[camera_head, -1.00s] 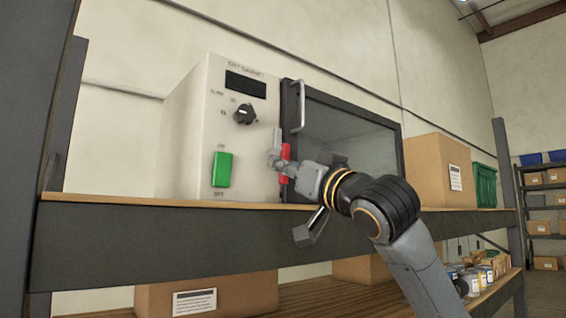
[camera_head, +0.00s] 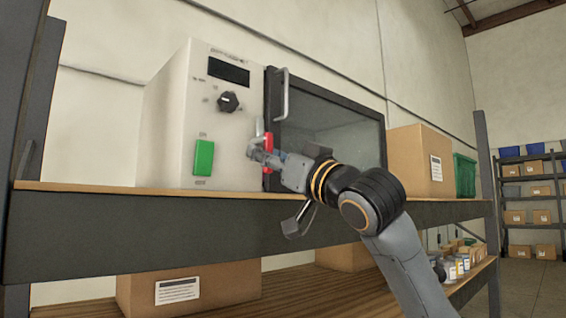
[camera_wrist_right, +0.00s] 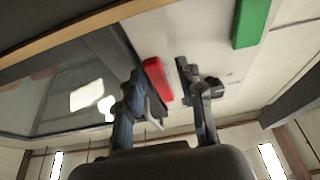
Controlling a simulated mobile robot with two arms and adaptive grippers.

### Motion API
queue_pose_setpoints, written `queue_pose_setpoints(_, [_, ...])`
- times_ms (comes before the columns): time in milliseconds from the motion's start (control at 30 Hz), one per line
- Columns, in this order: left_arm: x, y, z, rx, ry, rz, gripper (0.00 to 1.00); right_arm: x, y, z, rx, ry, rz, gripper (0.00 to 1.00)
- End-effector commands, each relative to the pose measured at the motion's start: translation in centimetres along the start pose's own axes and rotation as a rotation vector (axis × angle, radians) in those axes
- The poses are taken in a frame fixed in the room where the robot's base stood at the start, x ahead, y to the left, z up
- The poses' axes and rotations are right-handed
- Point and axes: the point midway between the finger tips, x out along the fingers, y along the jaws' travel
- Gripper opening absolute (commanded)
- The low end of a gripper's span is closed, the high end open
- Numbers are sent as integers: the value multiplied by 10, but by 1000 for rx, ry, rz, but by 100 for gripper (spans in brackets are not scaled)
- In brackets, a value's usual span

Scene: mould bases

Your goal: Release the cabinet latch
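The white cabinet unit (camera_head: 165,125) stands on the shelf, with a dark-framed glass door (camera_head: 335,140) on its right that looks closed. A red latch (camera_head: 268,142) sits at the door's left edge, below the pale bar handle (camera_head: 281,95). My right gripper (camera_head: 259,146) is at the latch and hides part of it. In the right wrist view my right gripper (camera_wrist_right: 165,95) is open, its fingers apart. The red latch (camera_wrist_right: 157,80) shows between them, nearer the left finger; whether that finger touches it I cannot tell. My left gripper is not in view.
The front has a black knob (camera_head: 229,102), a dark display (camera_head: 229,70) and a green switch (camera_head: 204,157); the switch also shows in the wrist view (camera_wrist_right: 250,22). A cardboard box (camera_head: 414,160) and green bin (camera_head: 464,177) stand to the right. The shelf edge (camera_head: 120,232) runs below.

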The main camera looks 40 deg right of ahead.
Motion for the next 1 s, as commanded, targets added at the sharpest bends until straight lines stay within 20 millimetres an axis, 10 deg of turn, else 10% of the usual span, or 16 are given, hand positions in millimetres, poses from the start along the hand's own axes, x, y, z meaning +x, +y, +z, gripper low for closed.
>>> queue_pose_setpoints(500, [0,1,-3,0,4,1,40,-97,2,1,-4,-1,4,38])
queue_pose_setpoints(1000, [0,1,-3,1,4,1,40,-115,0,0,-1,0,0,38])
